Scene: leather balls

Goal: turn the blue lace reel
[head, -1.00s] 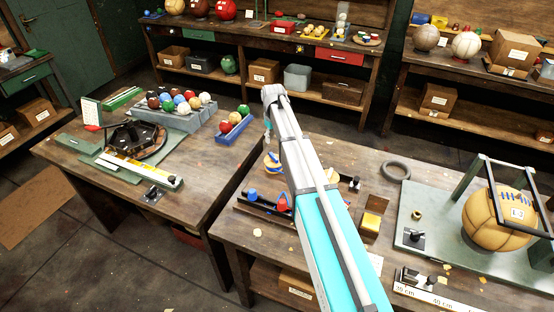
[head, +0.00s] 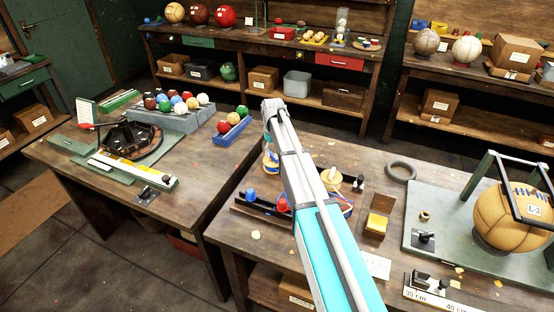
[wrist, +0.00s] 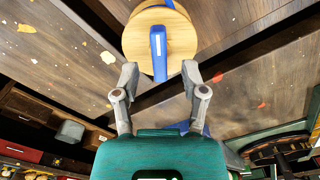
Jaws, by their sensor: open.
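The blue lace reel (wrist: 185,35) fills the top of the wrist view. It is a round wooden disc with a raised blue bar across it. My gripper (wrist: 158,72) is open, its two grey fingers on either side of the bar's lower end; I cannot tell whether they touch it. In the head view the wooden reel (head: 271,161) shows only partly, left of my forearm. My arm hides most of my gripper there.
Right of my arm stand another wooden reel (head: 335,179) with a pale post and a small yellow block (head: 376,224). A blue peg (head: 250,195) and a red peg (head: 282,206) stand near a dark rail. A grey ring (head: 401,171) lies farther back.

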